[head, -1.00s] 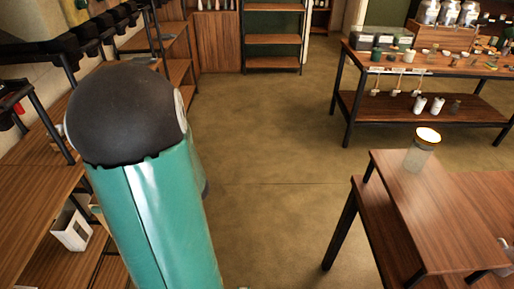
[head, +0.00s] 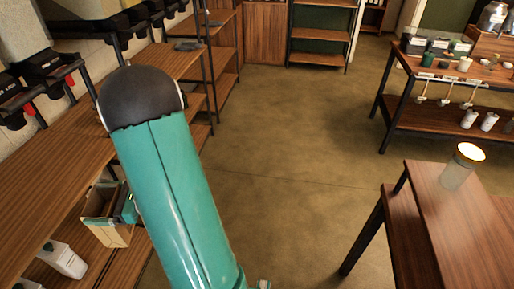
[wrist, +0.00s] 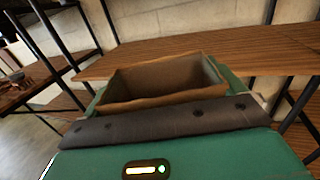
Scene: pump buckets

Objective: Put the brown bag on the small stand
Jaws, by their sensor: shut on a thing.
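The brown bag (head: 106,229) is a box-shaped paper bag with an open top, at the lower left of the head view. Its open rim also shows in the middle of the wrist view (wrist: 160,105), upright and seemingly empty. My gripper (head: 128,208) is shut on the bag at its right side in the head view, partly hidden by my teal arm. In the wrist view the fingertips are hidden behind the dark pad. I cannot tell for sure which piece is the small stand.
A wooden shelf (wrist: 235,48) lies just behind the bag. A white container (head: 62,260) stands on the lower left shelf. A wooden table (head: 440,215) with a lit jar (head: 462,166) is at right. Black dispensers line the left wall. The middle floor (head: 290,190) is clear.

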